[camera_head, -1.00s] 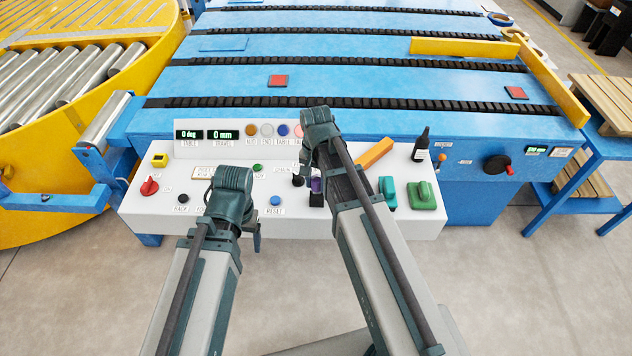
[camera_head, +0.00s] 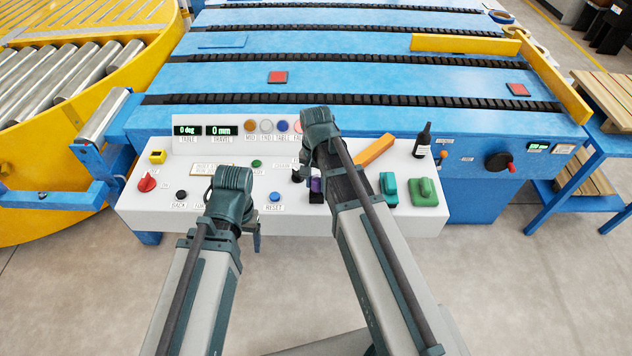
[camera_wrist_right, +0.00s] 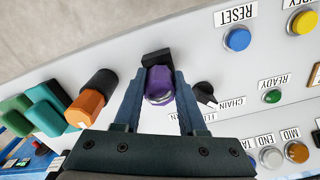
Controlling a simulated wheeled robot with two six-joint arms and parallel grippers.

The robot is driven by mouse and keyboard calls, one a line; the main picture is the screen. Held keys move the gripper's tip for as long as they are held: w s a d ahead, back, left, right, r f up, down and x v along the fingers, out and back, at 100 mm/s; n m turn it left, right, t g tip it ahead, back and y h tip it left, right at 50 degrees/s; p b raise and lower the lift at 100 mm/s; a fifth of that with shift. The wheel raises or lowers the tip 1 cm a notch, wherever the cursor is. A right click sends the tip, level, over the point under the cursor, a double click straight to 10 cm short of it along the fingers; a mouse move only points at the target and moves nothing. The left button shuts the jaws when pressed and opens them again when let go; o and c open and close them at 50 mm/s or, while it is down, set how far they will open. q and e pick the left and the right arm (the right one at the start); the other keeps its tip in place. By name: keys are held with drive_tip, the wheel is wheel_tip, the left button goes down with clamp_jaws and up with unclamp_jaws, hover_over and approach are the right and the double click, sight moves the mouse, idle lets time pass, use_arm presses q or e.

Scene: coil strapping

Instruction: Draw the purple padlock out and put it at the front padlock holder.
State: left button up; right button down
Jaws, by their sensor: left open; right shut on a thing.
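The purple padlock (camera_head: 316,185) is at the middle of the white control panel, partly hidden by my right arm in the head view. In the right wrist view the purple padlock (camera_wrist_right: 159,84) sits between the two fingers of my right gripper (camera_wrist_right: 161,76), which is shut on it. A black block (camera_wrist_right: 157,58) is right against the padlock's far end; I cannot tell whether they are joined or which holder it is. My left gripper (camera_head: 257,238) is open and empty near the panel's front edge, its fingers mostly hidden by its wrist.
A black knob (camera_wrist_right: 204,93) stands close beside my right gripper. An orange handle (camera_head: 374,150), a teal block (camera_head: 388,188), a green block (camera_head: 424,192) and a dark bottle (camera_head: 422,143) are on the panel's right. A red knob (camera_head: 147,182) and several buttons are at left.

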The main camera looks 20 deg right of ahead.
drive_tip(key=shift+f+b, duration=0.8)
drive_tip(key=shift+f, duration=0.1)
drive_tip(key=shift+c, duration=2)
unclamp_jaws()
drive_tip(key=shift+r, duration=0.1)
wheel_tip(320, 180, up, 14)
drive_tip(key=p, duration=1.4)
drive_tip(key=shift+a+f, duration=0.1)
drive_tip(key=shift+f, duration=0.1)
drive_tip(key=s+a+f+n+b, duration=0.2)
drive_tip(key=s+a+n, duration=0.3)
drive_tip(key=s, duration=0.2)
drive_tip(key=s+a+f+n+h+b, duration=0.1)
drive_tip(key=s+a+n+b, duration=0.1)
drive_tip(key=s+a+n, duration=0.3)
drive_tip(key=shift+s+f+n, duration=0.4)
drive_tip(key=shift+s+n, duration=0.3)
drive_tip(key=shift+s, duration=0.3)
